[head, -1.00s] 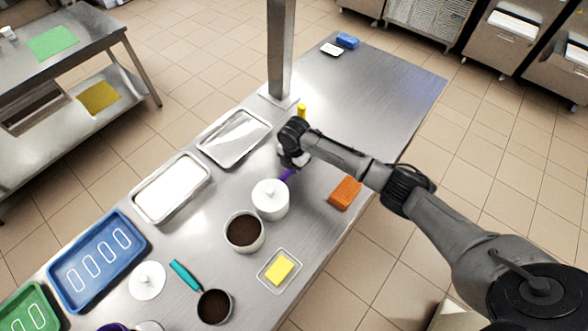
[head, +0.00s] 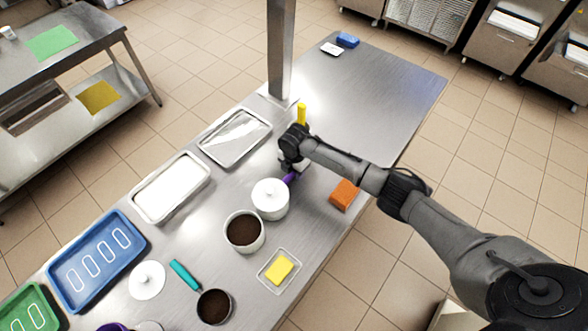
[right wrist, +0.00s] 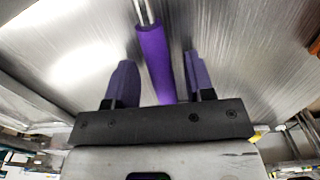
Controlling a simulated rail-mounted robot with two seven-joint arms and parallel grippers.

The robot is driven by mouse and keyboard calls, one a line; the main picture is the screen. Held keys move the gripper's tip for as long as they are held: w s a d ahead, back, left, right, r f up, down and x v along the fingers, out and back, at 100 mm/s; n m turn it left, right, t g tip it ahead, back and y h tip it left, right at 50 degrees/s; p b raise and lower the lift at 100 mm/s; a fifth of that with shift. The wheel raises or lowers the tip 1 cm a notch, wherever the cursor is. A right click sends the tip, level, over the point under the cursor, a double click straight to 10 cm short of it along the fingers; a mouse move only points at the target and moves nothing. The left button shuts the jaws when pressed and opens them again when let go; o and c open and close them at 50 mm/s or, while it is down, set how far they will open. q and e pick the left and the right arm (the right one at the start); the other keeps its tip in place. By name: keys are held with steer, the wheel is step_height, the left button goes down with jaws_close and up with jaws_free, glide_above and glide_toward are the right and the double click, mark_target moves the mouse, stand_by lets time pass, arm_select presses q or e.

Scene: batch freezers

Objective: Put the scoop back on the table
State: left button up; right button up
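The scoop's purple handle (head: 291,177) shows in the head view beside the white lidded jar (head: 270,197), just below my right gripper (head: 292,163). In the right wrist view the purple handle (right wrist: 157,60), with a metal shaft at its far end, lies between the two fingers of my right gripper (right wrist: 160,80). The fingers stand apart with a gap on each side of the handle, so the gripper is open around it. The scoop's bowl is hidden. The steel table (head: 375,85) lies beneath. My left gripper is not in view.
An orange block (head: 343,194) lies right of the jar. An open pot with dark contents (head: 244,232) and a clear dish with a yellow block (head: 279,270) stand nearer. Metal trays (head: 235,137) line the left edge. A post (head: 281,50) rises behind; the table's far end is mostly clear.

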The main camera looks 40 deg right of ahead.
step_height(320, 180, up, 12)
steer(key=shift+r+p, duration=0.2)
steer(key=shift+p, duration=0.25)
stand_by(0.4)
stand_by(0.5)
